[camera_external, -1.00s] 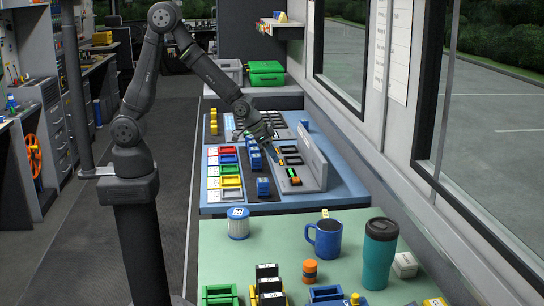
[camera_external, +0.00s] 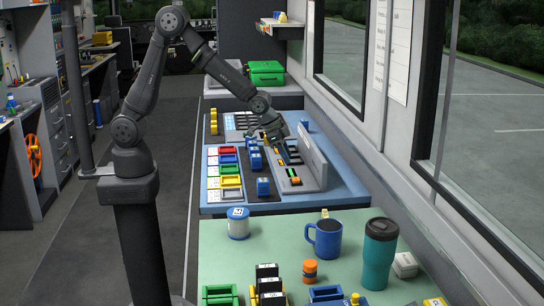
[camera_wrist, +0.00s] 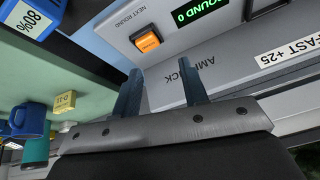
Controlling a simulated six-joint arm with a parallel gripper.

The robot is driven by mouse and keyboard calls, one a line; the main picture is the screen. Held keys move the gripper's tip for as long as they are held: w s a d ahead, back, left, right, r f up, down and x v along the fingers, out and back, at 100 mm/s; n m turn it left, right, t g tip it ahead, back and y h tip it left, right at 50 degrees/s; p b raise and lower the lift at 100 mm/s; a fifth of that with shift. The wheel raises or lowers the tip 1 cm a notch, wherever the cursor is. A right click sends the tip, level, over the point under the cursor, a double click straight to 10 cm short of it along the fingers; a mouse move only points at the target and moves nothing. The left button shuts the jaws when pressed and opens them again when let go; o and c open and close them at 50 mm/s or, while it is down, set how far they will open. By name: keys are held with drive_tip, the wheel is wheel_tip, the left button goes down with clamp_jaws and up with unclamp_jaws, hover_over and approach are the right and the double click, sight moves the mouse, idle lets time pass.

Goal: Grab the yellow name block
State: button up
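Several yellow blocks (camera_external: 214,122) stand in a column at the far left edge of the blue board in the external view. A small yellow block (camera_wrist: 64,101) with a printed label, behind the blue mug on the green surface, shows in the wrist view and in the external view (camera_external: 325,213). I cannot tell which of these is the name block. My gripper (camera_wrist: 160,80) has its two fingers apart with nothing between them. In the external view my gripper (camera_external: 286,154) is over the grey panel, away from all the yellow blocks.
The grey panel has an orange button (camera_wrist: 148,41) and a green display (camera_wrist: 199,9). Blue blocks (camera_external: 263,187) stand on a dark strip beside coloured trays (camera_external: 230,182). A blue mug (camera_external: 325,238) and teal tumbler (camera_external: 379,255) stand nearer. An upright grey wall (camera_external: 313,158) borders the panel.

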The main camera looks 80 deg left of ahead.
drive_tip(key=w+d+r+m+g+h, duration=0.25)
drive_tip(key=w+d+m, duration=0.45)
drive_tip(key=d, duration=0.4)
drive_tip(key=m+g+h, duration=0.2)
drive_tip(key=m+g, duration=0.1)
drive_tip(key=m, duration=0.7)
approach(326, 213)
drive_tip(key=x, duration=1)
drive_tip(key=shift+s+d+f, duration=0.1)
drive_tip(key=shift+d+f, duration=0.15)
drive_tip(key=shift+f, duration=0.1)
clamp_jaws()
